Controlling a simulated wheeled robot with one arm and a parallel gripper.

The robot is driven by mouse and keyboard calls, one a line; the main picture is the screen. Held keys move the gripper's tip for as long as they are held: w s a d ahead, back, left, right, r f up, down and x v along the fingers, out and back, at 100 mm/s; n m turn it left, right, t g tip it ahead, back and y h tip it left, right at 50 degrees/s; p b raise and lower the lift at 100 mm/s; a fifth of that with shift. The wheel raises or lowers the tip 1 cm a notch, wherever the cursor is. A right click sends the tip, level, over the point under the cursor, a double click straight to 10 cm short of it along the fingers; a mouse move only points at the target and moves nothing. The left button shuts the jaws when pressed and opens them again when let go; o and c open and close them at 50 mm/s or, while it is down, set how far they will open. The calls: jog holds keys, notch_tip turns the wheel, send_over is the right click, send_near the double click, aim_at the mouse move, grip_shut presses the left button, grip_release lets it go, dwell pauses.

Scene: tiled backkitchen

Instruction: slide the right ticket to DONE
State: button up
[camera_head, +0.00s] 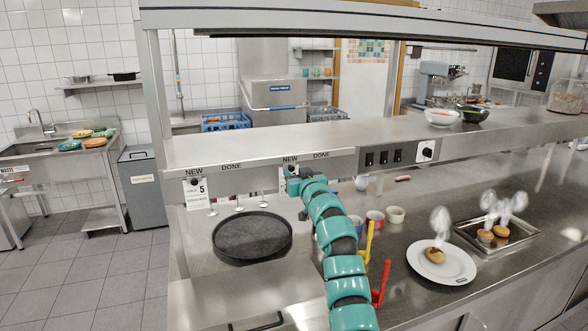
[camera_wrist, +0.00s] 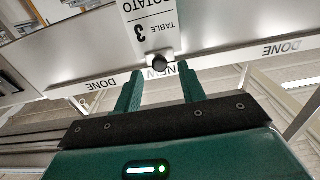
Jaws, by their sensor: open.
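The right ticket (camera_wrist: 150,22), white and marked TABLE 3 POTATO, appears upside down in the wrist view with a black knob (camera_wrist: 160,63) at its edge. It sits by a NEW label; my arm mostly hides it in the head view. My gripper (camera_wrist: 160,78) is open, its two green fingers pointing at the knob, one to each side; I cannot tell whether they touch it. In the head view my gripper (camera_head: 292,180) is at the right NEW label (camera_head: 290,159). The right DONE label (camera_head: 321,155) is to its right; in the wrist view that DONE (camera_wrist: 98,83) is at left.
A left ticket (camera_head: 197,193) marked 5 hangs under the left NEW label. Below are a dark round pan (camera_head: 252,238), small cups (camera_head: 375,219), a white plate (camera_head: 441,265) and a tray (camera_head: 496,257).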

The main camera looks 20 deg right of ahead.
jog(key=shift+w+r, duration=0.1)
jog(key=shift+w, duration=0.85)
grip_shut()
